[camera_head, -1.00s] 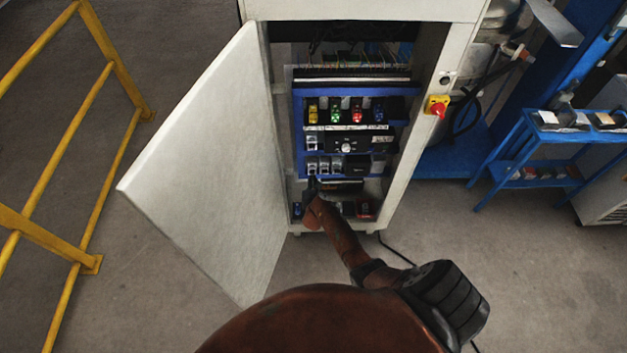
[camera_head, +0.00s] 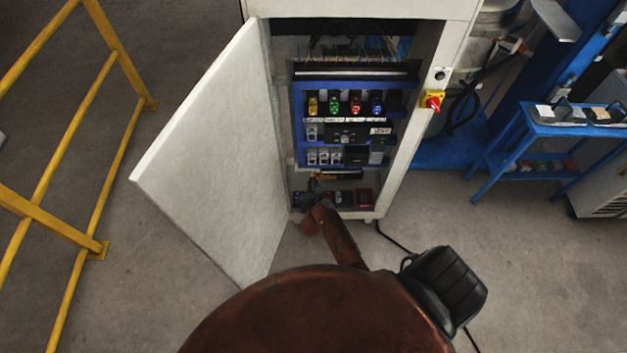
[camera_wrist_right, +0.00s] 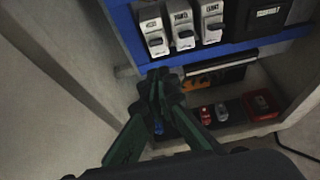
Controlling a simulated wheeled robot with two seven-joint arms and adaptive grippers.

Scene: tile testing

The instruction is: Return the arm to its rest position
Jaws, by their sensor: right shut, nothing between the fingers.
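My right arm (camera_head: 340,240) reaches forward to the lower part of an open electrical cabinet. Its gripper (camera_head: 312,186) is at the cabinet's opening, below the row of grey switches (camera_head: 323,157). In the right wrist view the right gripper (camera_wrist_right: 157,78) has its dark green fingers together, with nothing between them. Its tips show just below the left switch (camera_wrist_right: 153,30) of that row; I cannot tell whether they touch anything. My left gripper is in neither view.
The cabinet door (camera_head: 215,150) stands open to the left, close to my right arm. A red and yellow rotary switch (camera_head: 432,101) sits on the cabinet's right frame. A yellow railing (camera_head: 100,95) is at the left. A blue table (camera_head: 560,130) is at the right. Grey floor lies between.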

